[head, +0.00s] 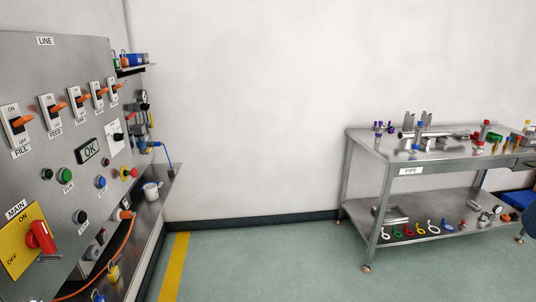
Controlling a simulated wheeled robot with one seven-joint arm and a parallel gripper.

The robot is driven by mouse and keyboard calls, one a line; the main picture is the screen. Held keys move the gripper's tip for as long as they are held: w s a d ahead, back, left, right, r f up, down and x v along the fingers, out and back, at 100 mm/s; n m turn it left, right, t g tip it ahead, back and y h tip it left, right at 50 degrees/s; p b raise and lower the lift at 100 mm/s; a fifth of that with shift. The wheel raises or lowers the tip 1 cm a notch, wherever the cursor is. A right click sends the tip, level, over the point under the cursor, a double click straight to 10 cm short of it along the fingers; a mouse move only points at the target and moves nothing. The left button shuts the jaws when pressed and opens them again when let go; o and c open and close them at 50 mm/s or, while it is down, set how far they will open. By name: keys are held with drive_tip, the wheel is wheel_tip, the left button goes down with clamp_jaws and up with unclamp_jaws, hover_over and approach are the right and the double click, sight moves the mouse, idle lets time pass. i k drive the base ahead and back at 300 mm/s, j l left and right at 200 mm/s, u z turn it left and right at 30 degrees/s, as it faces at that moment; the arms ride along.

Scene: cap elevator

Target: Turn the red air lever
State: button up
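No part labelled as an air lever can be read from here. Small air fittings (145,128) with a gauge (144,96) are mounted past the far edge of the grey control panel at left, with a blue hose (168,156) below them. They are too small to pick out a red lever surely. A red rotary handle (40,238) sits on the yellow MAIN plate (17,241), between the ON and OFF marks. My gripper is not in view.
The panel (70,50) carries several orange-handled switches (80,98), buttons and an OK display (88,152). A white mug (150,190) stands on the narrow bench beside it. A metal PIPE table (375,158) with parts stands at right. The floor (260,265) between is clear.

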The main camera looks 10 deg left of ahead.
sight(127, 117)
drive_tip(key=i+u, duration=0.3)
drive_tip(key=i, duration=0.25)
drive_tip(key=i+l+u, duration=0.15)
drive_tip(key=i+u, duration=0.2)
drive_tip(key=i, duration=0.2)
drive_tip(key=i+l+u, duration=0.3)
drive_tip(key=i, duration=0.25)
drive_tip(key=i+u, duration=0.35)
drive_tip(key=i+l+u, duration=0.1)
drive_tip(key=i+u, duration=0.25)
drive_tip(key=i+l+u, duration=0.15)
drive_tip(key=u, duration=0.2)
drive_tip(key=i+l+z, duration=0.1)
drive_tip(key=i+l, duration=0.2)
drive_tip(key=i+l+z, duration=0.15)
drive_tip(key=i, duration=0.35)
drive_tip(key=l, duration=0.1)
